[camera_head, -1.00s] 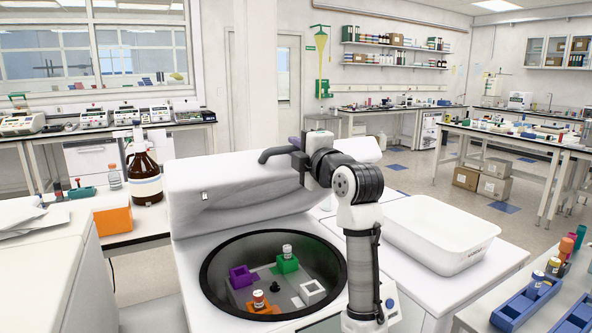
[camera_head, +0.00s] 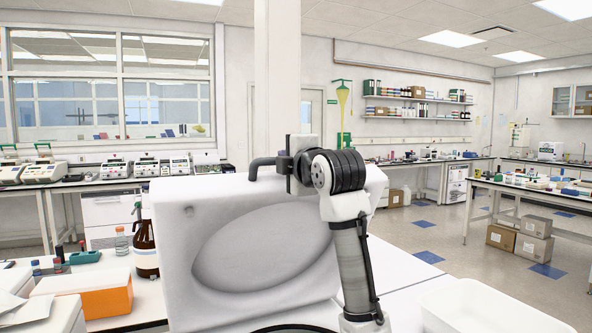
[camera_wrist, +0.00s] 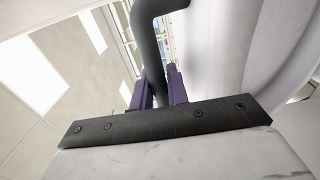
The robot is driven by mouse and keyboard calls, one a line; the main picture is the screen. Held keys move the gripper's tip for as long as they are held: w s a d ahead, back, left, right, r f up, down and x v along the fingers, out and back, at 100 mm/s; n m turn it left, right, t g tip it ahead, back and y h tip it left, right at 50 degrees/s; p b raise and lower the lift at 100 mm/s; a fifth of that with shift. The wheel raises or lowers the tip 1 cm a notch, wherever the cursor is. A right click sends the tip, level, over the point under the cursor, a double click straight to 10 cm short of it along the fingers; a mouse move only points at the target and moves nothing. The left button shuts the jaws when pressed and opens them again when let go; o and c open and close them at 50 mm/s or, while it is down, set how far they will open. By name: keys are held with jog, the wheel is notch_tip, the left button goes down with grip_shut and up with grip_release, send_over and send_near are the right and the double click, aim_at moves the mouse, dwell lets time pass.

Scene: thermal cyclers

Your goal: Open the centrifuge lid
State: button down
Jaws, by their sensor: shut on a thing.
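The white centrifuge lid (camera_head: 175,265) stands nearly upright in the head view, its inner face with a round recess toward me. The dark bent lid handle (camera_head: 262,163) sticks out at its top edge. My gripper (camera_wrist: 160,92) has its purple fingers on either side of the handle (camera_wrist: 150,45) in the wrist view and is shut on it. In the head view the fingers are mostly hidden behind my wrist. Only a sliver of the dark bowl rim (camera_head: 290,329) shows at the bottom; the bowl's inside is out of view.
A white tub (camera_head: 490,312) stands at the lower right. An orange box (camera_head: 95,298) and a brown bottle (camera_head: 145,245) stand left of the lid. A bench with several cyclers (camera_head: 133,168) is behind. Open floor lies to the right.

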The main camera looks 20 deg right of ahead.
jog(key=shift+w+r+g, duration=0.15)
jog(key=shift+w+r, duration=0.15)
jog(key=shift+w, duration=0.25)
jog(key=shift+w+r+g, duration=0.15)
jog(key=shift+w+r, duration=0.1)
jog(key=shift+w, duration=0.3)
jog(key=c, duration=1.4)
grip_release()
jog(key=s+b, duration=0.5)
jog(key=s, duration=0.9)
jog(key=shift+d+r, duration=0.2)
jog(key=shift+r, duration=0.25)
jog(key=shift+w, duration=0.1)
